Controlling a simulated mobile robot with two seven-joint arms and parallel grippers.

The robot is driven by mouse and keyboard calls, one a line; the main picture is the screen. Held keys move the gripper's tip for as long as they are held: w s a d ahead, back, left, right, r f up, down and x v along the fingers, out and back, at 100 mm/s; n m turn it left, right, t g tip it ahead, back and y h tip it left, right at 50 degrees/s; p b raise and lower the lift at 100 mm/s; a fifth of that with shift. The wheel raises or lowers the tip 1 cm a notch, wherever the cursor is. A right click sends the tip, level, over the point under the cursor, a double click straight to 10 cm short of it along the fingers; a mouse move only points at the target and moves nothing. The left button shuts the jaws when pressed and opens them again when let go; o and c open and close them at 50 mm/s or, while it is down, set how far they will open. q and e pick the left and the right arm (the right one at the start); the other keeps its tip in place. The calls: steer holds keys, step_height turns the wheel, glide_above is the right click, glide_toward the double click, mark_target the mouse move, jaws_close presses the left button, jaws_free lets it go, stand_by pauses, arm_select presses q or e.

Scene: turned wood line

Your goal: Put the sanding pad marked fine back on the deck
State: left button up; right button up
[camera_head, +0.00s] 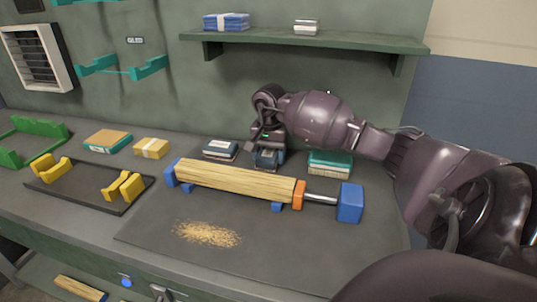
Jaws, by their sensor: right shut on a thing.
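My right gripper (268,142) reaches in from the right and is shut on a dark blue block-shaped pad (268,159) behind the turned wood piece. I cannot tell whether this pad touches the surface below it. The labels are too small to read, so I cannot tell which is marked fine. My left gripper is not in view.
A wooden bar (235,182) is held between blue and orange supports on a dark mat (290,250), with sawdust (207,234) in front. A black tray (75,190) with yellow holders stands at left. A green shelf (310,40) hangs above.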

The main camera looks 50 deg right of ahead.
mark_target(269, 151)
steer(key=shift+f, duration=0.2)
steer(key=o, duration=0.9)
steer(key=shift+r, duration=0.2)
steer(key=shift+r+p, duration=0.3)
steer(key=shift+r, duration=3.45)
